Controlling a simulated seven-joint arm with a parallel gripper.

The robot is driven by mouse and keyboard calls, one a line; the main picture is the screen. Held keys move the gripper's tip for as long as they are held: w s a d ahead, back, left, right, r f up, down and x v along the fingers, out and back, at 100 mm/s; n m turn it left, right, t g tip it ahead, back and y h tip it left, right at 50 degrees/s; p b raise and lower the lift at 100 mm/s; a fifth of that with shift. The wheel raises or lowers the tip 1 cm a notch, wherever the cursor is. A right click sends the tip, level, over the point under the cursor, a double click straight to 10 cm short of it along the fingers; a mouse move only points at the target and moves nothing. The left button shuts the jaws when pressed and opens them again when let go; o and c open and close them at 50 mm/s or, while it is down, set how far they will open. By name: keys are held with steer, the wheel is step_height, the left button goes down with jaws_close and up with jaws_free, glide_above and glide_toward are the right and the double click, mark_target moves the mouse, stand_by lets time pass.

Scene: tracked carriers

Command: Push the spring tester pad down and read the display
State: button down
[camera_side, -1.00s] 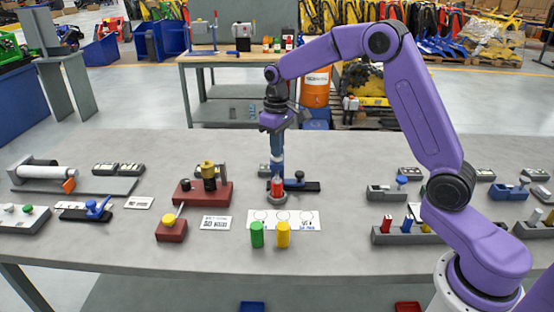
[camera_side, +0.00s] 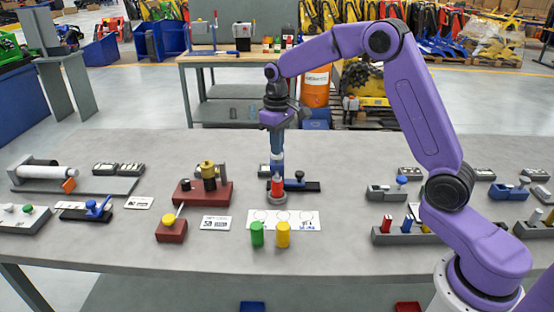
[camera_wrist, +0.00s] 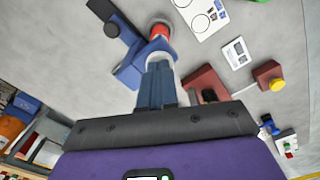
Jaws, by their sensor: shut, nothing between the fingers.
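My gripper (camera_side: 277,165) is shut and empty, pointing straight down. Its fingers also show in the wrist view (camera_wrist: 158,82). A red cylinder (camera_side: 277,187) stands upright on a round grey base, just below the fingertips in the side view. It also shows in the wrist view (camera_wrist: 160,30), just beyond the fingertips. I cannot tell whether the fingers touch it. A blue and dark block (camera_side: 306,187) with a black knob lies right behind it. Which fixture is the spring tester is not clear.
A white strip with circles (camera_side: 264,215) lies in front, with green (camera_side: 257,235) and yellow (camera_side: 283,234) cylinders at its near edge. A red fixture (camera_side: 190,193) and a yellow-knobbed red block (camera_side: 171,234) stand left. Grey racks (camera_side: 385,237) stand right. The front table edge is clear.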

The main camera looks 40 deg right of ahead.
steer(key=shift+r, duration=2.4)
steer(key=shift+s+a, duration=0.1)
steer(key=shift+a, duration=0.05)
steer(key=s+a+n, duration=0.2)
steer(key=s+a, duration=0.2)
steer(key=s, duration=0.5)
steer(key=s+a+n, duration=0.3)
steer(key=s+a, duration=0.2)
steer(key=s, duration=0.5)
steer(key=s+d+f+n, duration=0.1)
steer(key=s+d+n, duration=0.1)
steer(key=s, duration=0.7)
steer(key=s+d+f+n, duration=0.2)
steer(key=s, duration=0.8)
steer(key=shift+d+n, duration=0.3)
steer(key=shift+d, duration=0.05)
